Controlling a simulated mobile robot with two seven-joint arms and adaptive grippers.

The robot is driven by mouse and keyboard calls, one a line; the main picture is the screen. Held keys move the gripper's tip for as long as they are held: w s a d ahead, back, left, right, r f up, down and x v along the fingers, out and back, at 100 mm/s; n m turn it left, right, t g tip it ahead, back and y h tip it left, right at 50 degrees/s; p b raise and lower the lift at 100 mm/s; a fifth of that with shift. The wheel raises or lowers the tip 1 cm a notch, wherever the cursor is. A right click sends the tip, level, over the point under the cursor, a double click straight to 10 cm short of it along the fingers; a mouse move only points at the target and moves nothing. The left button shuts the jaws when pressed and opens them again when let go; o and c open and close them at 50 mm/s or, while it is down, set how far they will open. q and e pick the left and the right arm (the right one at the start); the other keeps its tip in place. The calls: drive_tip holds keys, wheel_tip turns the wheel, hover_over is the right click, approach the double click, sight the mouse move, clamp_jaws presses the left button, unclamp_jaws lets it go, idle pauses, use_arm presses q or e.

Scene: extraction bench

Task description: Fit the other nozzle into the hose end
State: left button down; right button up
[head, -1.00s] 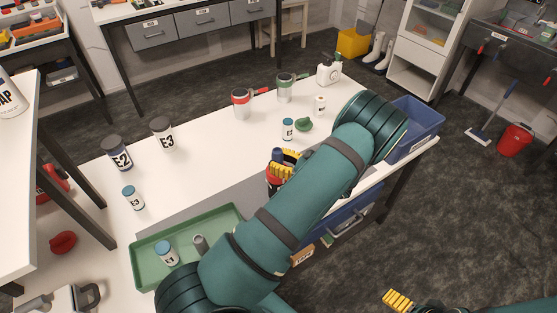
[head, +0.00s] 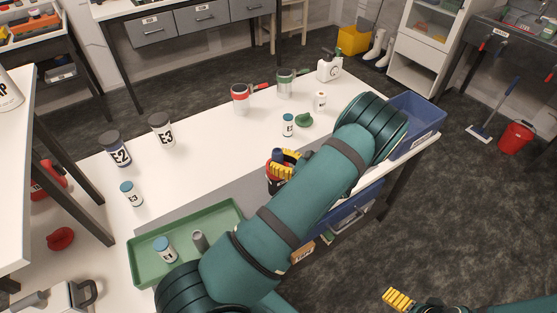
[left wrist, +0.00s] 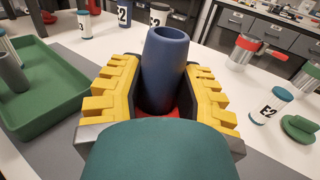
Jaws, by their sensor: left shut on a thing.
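My left gripper (head: 283,164) has yellow ridged fingers closed around a dark blue tapered nozzle (left wrist: 165,68). The nozzle stands upright between the fingers, narrow end up, in the left wrist view. In the head view its top (head: 277,155) shows beside the yellow fingers. A patch of red shows low between the fingers; I cannot tell what it belongs to. A grey tube-like piece (head: 200,242) stands in the green tray (head: 226,214); it may be another nozzle. I cannot make out a hose end. My right gripper (head: 398,300) shows only in part at the bottom edge, away from the bench.
Jar E1 (head: 165,249) stands in the tray. Red-banded (head: 241,99) and green-banded (head: 286,83) vessels stand behind. A blue bin (head: 415,127) is at the right end.

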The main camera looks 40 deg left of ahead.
use_arm(q)
drive_tip(key=shift+f, duration=0.15)
drive_tip(key=c, duration=0.6)
unclamp_jaws()
drive_tip(key=v, duration=1.2)
